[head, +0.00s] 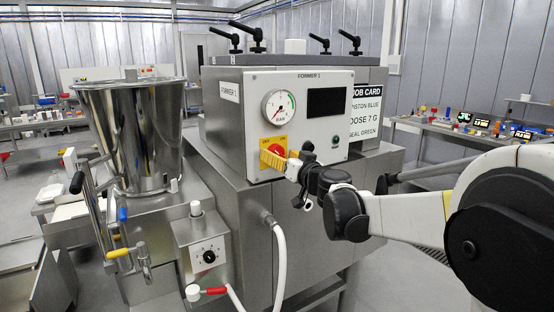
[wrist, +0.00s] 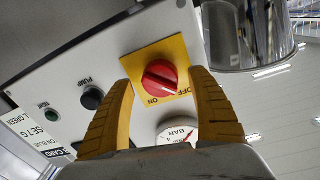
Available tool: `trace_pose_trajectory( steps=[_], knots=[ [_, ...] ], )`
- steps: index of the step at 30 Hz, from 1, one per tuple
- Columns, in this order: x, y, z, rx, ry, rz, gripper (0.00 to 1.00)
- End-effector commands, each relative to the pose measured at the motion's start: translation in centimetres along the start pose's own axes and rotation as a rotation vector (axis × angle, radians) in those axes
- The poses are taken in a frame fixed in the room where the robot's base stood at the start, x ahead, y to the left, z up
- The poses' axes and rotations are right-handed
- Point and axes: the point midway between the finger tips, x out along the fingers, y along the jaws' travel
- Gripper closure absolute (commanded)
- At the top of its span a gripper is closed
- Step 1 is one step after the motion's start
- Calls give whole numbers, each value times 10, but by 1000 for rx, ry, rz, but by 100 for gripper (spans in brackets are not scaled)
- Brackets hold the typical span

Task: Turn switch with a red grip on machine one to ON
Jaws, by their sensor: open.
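The switch with a red grip (wrist: 160,77) sits on a yellow plate (wrist: 137,66) marked OFF and ON, on the front panel of the machine labelled FORMER 1 (head: 257,82). In the wrist view its raised ridge lies diagonally; I cannot tell which mark it points to. My gripper (wrist: 163,82) is open, with one yellow finger on each side of the red grip. I see no clear contact. In the head view my gripper (head: 279,157) is at the panel's lower left and partly covers the switch (head: 279,149) and its plate.
A pressure gauge (head: 279,107) and a dark display (head: 325,102) are above the switch. A black PUMP knob (wrist: 92,97) and a green button (head: 336,138) share the panel. A steel hopper (head: 131,135) stands left, and a white hose (head: 280,255) hangs below.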

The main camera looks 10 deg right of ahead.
Motion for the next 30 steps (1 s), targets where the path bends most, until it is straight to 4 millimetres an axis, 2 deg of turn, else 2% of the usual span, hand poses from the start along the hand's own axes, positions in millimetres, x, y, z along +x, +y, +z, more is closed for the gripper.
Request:
trace_pose_trajectory(
  steps=[3,11,16,17,30],
  knots=[
    [6,0,0,0,0,-1,32],
    [7,-1,0,0,0,-1,32],
    [7,-1,0,0,0,-1,82],
    [7,-1,0,0,0,-1,86],
    [7,-1,-2,45,-3,-1,86]
  ],
)
